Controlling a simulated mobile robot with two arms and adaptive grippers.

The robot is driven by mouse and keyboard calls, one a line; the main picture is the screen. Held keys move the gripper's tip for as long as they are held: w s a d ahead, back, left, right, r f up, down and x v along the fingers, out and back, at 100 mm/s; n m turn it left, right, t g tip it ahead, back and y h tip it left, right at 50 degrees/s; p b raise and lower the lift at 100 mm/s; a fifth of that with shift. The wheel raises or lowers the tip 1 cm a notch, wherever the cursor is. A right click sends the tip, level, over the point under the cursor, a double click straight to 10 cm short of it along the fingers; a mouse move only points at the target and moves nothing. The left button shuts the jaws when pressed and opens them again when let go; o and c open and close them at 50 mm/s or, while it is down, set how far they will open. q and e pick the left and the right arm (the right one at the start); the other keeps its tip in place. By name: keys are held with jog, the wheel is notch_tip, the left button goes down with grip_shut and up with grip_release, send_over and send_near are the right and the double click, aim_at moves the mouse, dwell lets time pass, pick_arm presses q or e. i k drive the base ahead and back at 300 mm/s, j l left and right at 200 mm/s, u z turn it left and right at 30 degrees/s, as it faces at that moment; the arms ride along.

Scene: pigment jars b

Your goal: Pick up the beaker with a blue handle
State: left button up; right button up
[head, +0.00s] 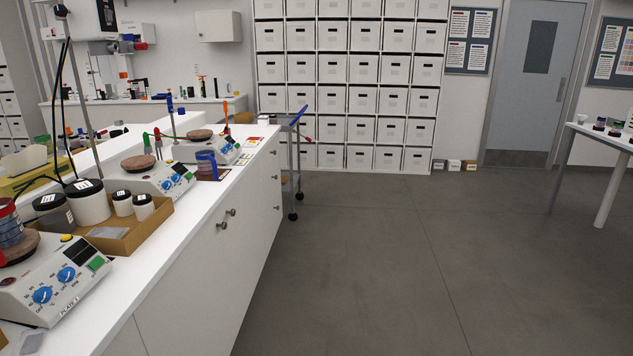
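A clear beaker (206,165) with a blue rim and what looks like a blue handle stands on the white counter (165,262), right of the middle hot plate (158,180) and near the counter's front edge. It is small in the picture, so its contents are not clear. Another beaker (11,232) with a red rim stands on the nearest hot plate (58,280), cut off by the left picture edge. Neither of my grippers is in view.
A cardboard tray (120,241) with several black-lidded jars sits between the two nearer hot plates. A third hot plate (207,148) stands farther back. A cart (290,165) stands past the counter's far end. The grey floor (390,265) right of the counter is clear.

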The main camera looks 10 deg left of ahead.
aim_at(206, 160)
jog(key=i+u, duration=0.15)
jog(key=i, duration=0.75)
jog(key=i+l+u, duration=0.1)
jog(key=i, duration=0.75)
jog(key=l, duration=0.1)
